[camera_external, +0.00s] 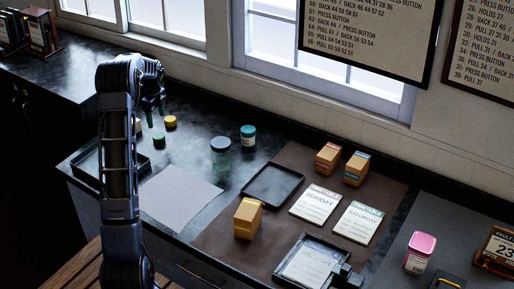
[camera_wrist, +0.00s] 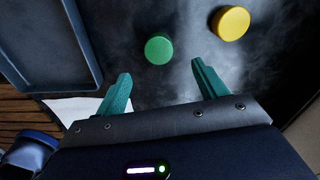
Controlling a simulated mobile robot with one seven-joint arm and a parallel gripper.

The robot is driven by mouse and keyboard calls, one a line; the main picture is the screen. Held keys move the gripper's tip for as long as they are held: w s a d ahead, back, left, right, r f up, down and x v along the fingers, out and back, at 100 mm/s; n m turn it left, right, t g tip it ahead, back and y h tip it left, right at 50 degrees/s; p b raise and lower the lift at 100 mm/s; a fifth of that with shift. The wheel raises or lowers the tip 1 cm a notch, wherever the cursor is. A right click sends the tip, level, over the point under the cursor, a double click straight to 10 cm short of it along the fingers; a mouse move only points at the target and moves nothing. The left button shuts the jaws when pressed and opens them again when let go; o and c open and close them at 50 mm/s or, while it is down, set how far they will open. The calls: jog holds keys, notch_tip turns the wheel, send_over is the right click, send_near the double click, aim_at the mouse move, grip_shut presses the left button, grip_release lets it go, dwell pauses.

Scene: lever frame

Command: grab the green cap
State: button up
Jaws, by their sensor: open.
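The green cap (camera_wrist: 158,49) is a round disc lying on the dark counter. In the wrist view it sits just beyond my fingertips, roughly between their lines. It also shows in the external view (camera_external: 159,141), small and dark, near the black tray on the left. My gripper (camera_wrist: 161,72) is open, with two teal fingers apart and nothing between them. In the external view my gripper (camera_external: 154,113) hangs over the counter near the caps. The exact height above the counter is hard to tell.
A yellow cap (camera_wrist: 230,22) lies right of the green one. A dark tray (camera_wrist: 88,50) lies to the left, a pale sheet (camera_external: 180,196) nearby. A jar (camera_external: 220,160) and a teal-lidded container (camera_external: 248,138) stand to the right. The window wall is behind.

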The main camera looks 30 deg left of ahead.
aim_at(158, 136)
notch_tip(158, 136, down, 9)
jog(key=shift+s+r, duration=0.1)
jog(key=shift+r, duration=0.1)
jog(key=c, duration=1)
